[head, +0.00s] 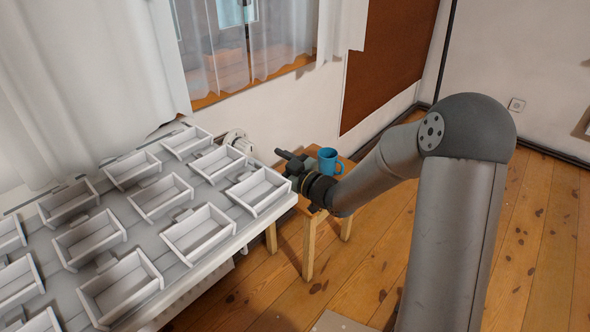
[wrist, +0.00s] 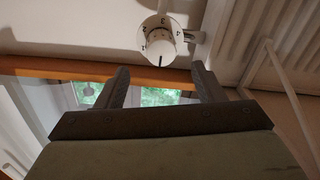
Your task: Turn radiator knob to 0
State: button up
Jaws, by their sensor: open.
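The radiator knob (wrist: 160,42) is a round white dial with dark numerals around its face, at the top middle of the wrist view. A dark line shows at its lower edge; the numerals are too small to read surely. My gripper (wrist: 160,68) is open and empty, with its two dark fingers apart, one to each side below the knob in the picture. The fingers do not appear to touch the knob. In the head view my gripper (head: 287,158) is beside the right end of the white tray-covered surface. A small white round part (head: 236,138) behind that surface may be the knob.
A white surface (head: 245,232) with several open white trays fills the left. A small wooden table (head: 310,245) with a blue mug (head: 328,160) stands close to my gripper. Curtains (head: 100,80) and a window are behind. The wooden floor (head: 535,240) at right is mostly clear.

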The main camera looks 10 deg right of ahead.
jog(key=p+v, duration=0.1)
jog(key=v, duration=0.7)
